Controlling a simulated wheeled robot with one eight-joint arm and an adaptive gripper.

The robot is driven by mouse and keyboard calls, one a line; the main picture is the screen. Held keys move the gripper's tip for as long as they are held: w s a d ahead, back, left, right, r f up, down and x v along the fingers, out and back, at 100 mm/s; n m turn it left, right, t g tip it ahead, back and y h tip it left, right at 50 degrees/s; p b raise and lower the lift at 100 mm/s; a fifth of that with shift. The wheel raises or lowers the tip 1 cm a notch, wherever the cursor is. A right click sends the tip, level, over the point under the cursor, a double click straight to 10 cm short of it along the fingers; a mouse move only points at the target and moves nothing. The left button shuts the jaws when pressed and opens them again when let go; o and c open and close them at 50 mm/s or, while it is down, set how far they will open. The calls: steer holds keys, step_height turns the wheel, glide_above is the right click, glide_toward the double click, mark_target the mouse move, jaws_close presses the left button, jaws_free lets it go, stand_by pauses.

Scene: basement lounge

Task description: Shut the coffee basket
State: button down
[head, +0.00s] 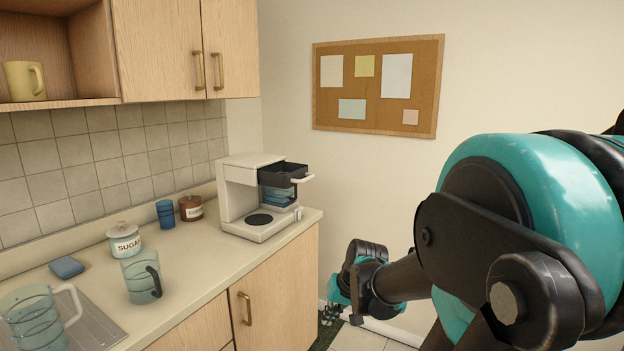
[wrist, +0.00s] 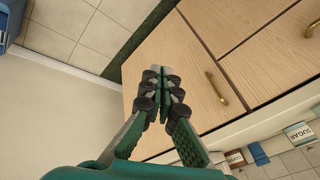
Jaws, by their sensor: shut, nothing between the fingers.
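The white coffee maker (head: 240,190) stands on the counter's right end in the head view. Its black coffee basket (head: 283,172) sticks out from the upper part toward the right, so it is open. The basket has a pale handle (head: 303,178) at its outer end. My gripper (head: 328,318) hangs low, beyond the counter's right end and below the basket, well apart from it. The wrist view shows my gripper (wrist: 160,80) with its fingers together and empty, in front of the cabinet doors. The coffee maker is not visible in the wrist view.
On the counter (head: 205,240) are a sugar jar (head: 124,241), a coffee jar (head: 191,208), a blue cup (head: 166,213), a dark-handled glass jug (head: 138,277) and a blue sponge (head: 66,267). A corkboard (head: 378,85) hangs on the wall. The space right of the coffee maker is clear.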

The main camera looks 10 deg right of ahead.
steer(key=w+r+m+t+y, duration=0.1)
steer(key=w+r+m+y, duration=0.15)
steer(key=w+r, duration=0.7)
steer(key=m+t+y, duration=0.4)
steer(key=t+y, duration=0.1)
steer(key=y, duration=0.2)
glide_toward(308, 178)
steer(key=shift+n, duration=0.25)
steer(key=x, duration=0.6)
steer(key=shift+w+a+f, duration=0.15)
steer(key=shift+w+a, duration=0.1)
steer(key=r+x, duration=0.1)
steer(key=x, duration=0.7)
steer(key=r+x, duration=0.1)
steer(key=x, duration=0.4)
steer(key=shift+w+r, duration=0.3)
steer(key=shift+r, duration=0.05)
steer(key=shift+a, duration=0.1)
steer(key=shift+s, duration=0.1)
